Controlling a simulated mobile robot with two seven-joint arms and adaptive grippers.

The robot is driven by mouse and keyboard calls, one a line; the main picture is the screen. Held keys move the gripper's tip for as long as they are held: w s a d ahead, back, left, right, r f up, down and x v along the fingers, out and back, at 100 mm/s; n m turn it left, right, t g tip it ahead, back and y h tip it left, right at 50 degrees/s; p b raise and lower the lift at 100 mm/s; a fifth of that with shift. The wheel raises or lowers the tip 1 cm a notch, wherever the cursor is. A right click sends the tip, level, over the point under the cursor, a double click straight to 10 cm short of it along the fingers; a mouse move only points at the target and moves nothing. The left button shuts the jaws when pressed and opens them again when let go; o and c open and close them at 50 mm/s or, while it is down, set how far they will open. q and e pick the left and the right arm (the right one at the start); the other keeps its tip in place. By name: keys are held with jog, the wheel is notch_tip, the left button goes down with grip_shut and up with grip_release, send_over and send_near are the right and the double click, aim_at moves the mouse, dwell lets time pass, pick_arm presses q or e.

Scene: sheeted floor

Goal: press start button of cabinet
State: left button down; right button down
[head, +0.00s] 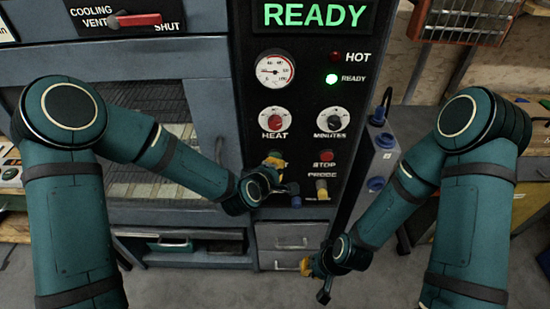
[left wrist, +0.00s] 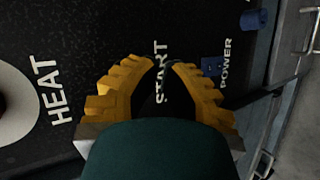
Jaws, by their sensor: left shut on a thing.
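The start button's white START label (left wrist: 162,73) shows on the black cabinet panel (head: 305,98), between my left fingertips in the left wrist view. The button itself is hidden behind my gripper. My left gripper (head: 276,163) is at the panel below the HEAT dial (head: 275,119), left of the red STOP button (head: 327,156). Its yellow fingers (left wrist: 165,75) also show in the left wrist view, at the panel around the label; what is between them is hidden. My right gripper (head: 307,266) hangs low in front of the drawers; its jaw opening cannot be made out.
A lit READY display (head: 312,14) and a green READY lamp (head: 331,79) are above. A blue connector (head: 295,195) and the PROBE socket (head: 322,188) are close to my left gripper. A grey box with blue sockets (head: 379,155) stands right. Drawers (head: 285,237) are below.

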pick_arm(q)
jog(key=shift+w, duration=0.4)
dwell(0.9)
jog(key=shift+s, duration=0.15)
jog(key=shift+s+b, duration=0.45)
jog(key=shift+s, duration=0.2)
jog(key=shift+s+b, duration=0.7)
jog(key=shift+s, duration=1.8)
